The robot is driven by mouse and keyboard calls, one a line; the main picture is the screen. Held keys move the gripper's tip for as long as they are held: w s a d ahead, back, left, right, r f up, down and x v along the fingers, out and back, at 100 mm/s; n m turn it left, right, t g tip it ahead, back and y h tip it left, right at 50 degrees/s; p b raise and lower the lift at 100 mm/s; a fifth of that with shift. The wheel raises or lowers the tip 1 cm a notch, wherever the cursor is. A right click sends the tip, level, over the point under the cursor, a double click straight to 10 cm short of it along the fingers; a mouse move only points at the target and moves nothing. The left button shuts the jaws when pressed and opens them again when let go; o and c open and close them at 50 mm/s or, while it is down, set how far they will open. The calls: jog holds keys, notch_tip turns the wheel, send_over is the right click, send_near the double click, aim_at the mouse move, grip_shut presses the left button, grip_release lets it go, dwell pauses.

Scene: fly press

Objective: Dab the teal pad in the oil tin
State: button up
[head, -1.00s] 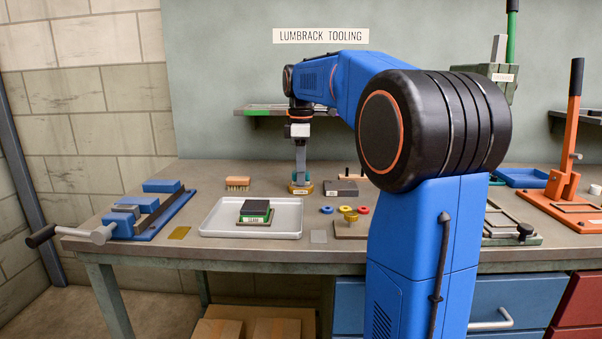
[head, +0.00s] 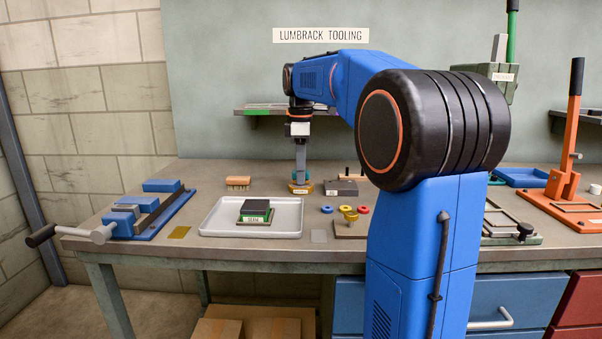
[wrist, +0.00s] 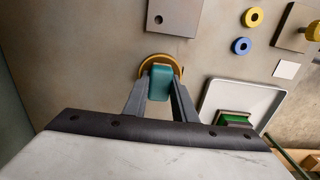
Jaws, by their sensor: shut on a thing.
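My gripper (head: 300,183) points straight down at the back of the bench, with its fingers shut on the teal pad (wrist: 161,84). In the wrist view the pad sits between the two fingertips, over the round yellow-brown oil tin (wrist: 147,70). The tin's rim curves around the far side of the pad.
A grey block (head: 341,188) stands just right of the tin. A brush (head: 238,183) lies to the left. A pale tray (head: 215,230) with a dark-topped green block is in front. Blue and red rings and a brass knob lie front right. A blue vise (head: 150,215) is at far left.

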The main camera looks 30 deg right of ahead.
jog(key=shift+r, duration=3.35)
